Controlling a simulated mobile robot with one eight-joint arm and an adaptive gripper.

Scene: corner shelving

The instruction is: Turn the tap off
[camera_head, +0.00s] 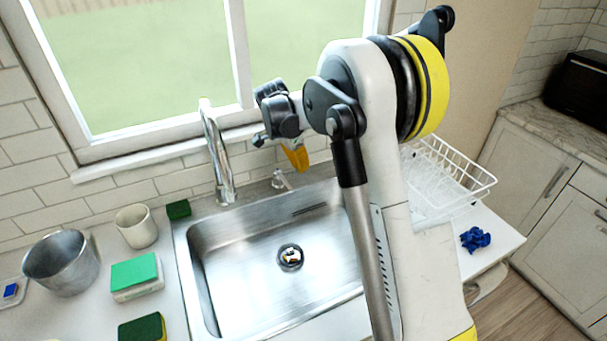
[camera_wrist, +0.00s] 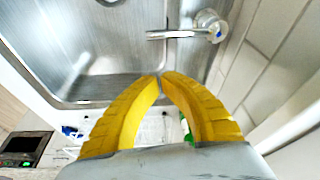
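The tap's curved chrome spout (camera_head: 215,150) rises behind the steel sink. A small chrome handle (camera_head: 281,181) stands to its right on the counter's back edge. In the wrist view, a chrome fitting with a lever and a blue mark (camera_wrist: 208,27), which looks like the handle, is at the top, beyond the fingertips. My gripper (camera_head: 296,157) is above and slightly right of the handle, near the window sill. In the wrist view my yellow fingers (camera_wrist: 161,76) meet at the tips with nothing between them. I cannot make out any water stream.
The sink basin (camera_head: 235,245) is empty apart from its drain. A white dish rack (camera_head: 455,185) stands at right, partly behind my arm. A metal pot (camera_head: 62,264), white cup (camera_head: 137,227) and sponges (camera_head: 135,273) are at left. The tiled wall and window lie close behind.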

